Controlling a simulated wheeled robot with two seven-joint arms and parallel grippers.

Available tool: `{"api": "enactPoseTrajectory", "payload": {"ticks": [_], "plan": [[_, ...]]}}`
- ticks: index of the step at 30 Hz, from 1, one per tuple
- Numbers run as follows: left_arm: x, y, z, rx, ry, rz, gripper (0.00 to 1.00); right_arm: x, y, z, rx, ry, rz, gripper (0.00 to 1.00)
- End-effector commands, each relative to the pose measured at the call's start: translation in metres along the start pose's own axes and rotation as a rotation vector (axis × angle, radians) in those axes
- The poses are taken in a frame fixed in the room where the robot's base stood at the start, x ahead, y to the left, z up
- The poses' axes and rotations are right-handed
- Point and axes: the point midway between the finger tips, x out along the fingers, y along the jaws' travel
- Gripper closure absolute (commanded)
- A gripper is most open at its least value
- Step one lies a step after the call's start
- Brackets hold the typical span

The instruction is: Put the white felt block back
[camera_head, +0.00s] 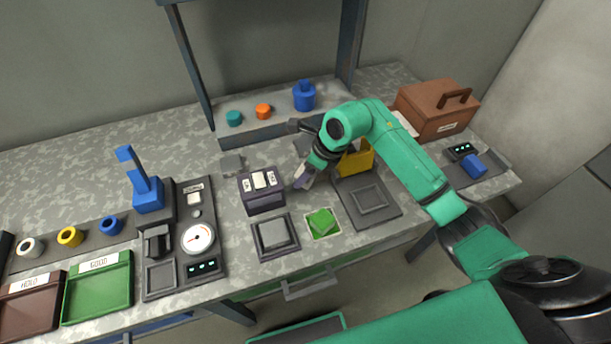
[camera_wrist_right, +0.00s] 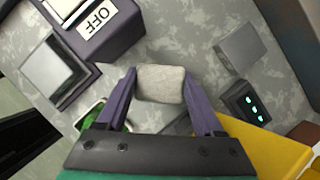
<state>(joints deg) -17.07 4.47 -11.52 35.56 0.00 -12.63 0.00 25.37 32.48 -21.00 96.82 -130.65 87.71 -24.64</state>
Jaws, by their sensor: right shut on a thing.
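My right gripper (camera_head: 302,178) is just right of the dark box with white-labelled switches (camera_head: 262,190). In the right wrist view my right gripper (camera_wrist_right: 160,76) is shut on the white felt block (camera_wrist_right: 160,85), a pale, rounded block between the purple fingertips. The bench top shows around and beyond it. Whether the block touches the bench, I cannot tell. In the head view the block is too small and covered to make out. My left gripper is not in view.
A yellow holder (camera_head: 357,160) stands close right of the gripper. In front are a green block (camera_head: 321,221), a dark square plate (camera_head: 370,198) and a grey pad (camera_head: 274,234). A small grey block (camera_head: 232,164) lies behind the switch box. A brown case (camera_head: 437,108) stands back right.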

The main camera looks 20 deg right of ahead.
Motion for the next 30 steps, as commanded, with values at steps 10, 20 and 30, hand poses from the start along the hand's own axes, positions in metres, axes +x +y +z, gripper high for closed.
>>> {"api": "enactPoseTrajectory", "payload": {"ticks": [10, 20, 30], "plan": [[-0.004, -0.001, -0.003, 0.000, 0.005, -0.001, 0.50, 0.029, 0.000, -0.012, 0.000, 0.001, 0.000, 0.76], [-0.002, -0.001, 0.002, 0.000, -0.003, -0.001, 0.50, 0.031, 0.000, -0.013, 0.000, 0.001, 0.000, 0.01], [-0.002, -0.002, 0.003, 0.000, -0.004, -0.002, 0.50, 0.015, -0.001, -0.011, -0.001, -0.002, -0.003, 0.01]]}}
